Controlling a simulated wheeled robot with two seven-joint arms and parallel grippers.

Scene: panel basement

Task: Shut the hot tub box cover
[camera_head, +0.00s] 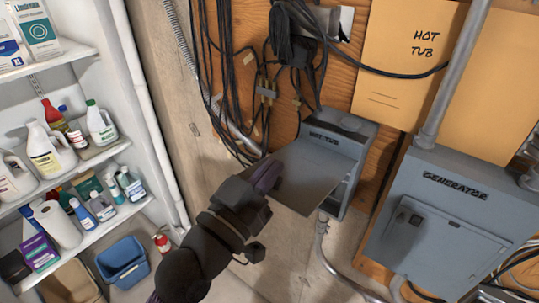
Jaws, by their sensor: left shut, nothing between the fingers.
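The grey hot tub box (352,138) is mounted on the wooden wall panel, with a dark label on its upper front. Its flat grey cover (308,178) stands open, sticking out from the box towards the lower left. My left gripper (268,176) is shut and empty, at the cover's outer left edge. Its dark purple fingers overlap that edge in the picture; I cannot tell whether they touch it. The inside of the box is mostly hidden behind the cover. My right gripper is not in view.
A grey generator box (436,233) with a closed door is at the right, beside a metal conduit (452,75). Black cables (228,75) hang on the wall above. White shelves (75,170) with bottles stand at the left, with a blue bin (123,263) below.

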